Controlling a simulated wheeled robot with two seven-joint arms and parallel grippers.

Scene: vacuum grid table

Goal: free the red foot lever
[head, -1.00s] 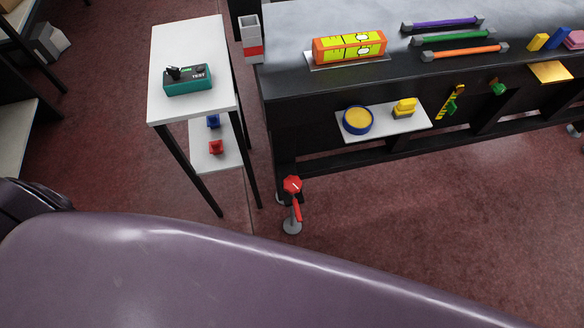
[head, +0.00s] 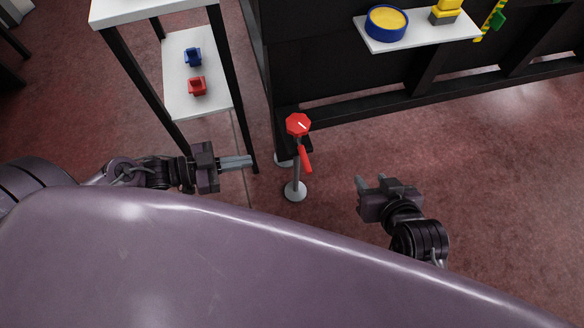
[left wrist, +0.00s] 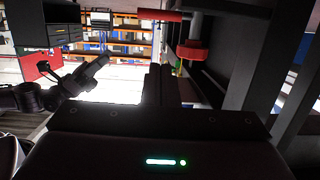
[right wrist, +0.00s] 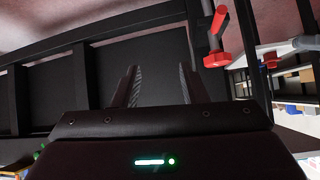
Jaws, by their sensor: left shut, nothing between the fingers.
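A stand (head: 296,178) with a round grey foot rises from the floor by the black table's left end. It has a red angular knob (head: 298,124) on top and a red lever bar (head: 305,158) at its side, hanging slightly tilted. Both wrist views show the knob (left wrist: 190,51) (right wrist: 217,59) and red bar (left wrist: 160,15) (right wrist: 219,19). My left gripper (head: 250,161) is shut and empty, left of the stand and apart from it. My right gripper (head: 370,182) is open and empty, to the stand's right. What holds the lever cannot be made out.
The black table (head: 420,102) stands behind, with a low beam near the floor. A white side shelf (head: 178,93) at left holds a red block (head: 197,86) and a blue block (head: 193,57). A white ledge (head: 400,36) carries a blue-yellow tub (head: 386,23). Floor right of the stand is clear.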

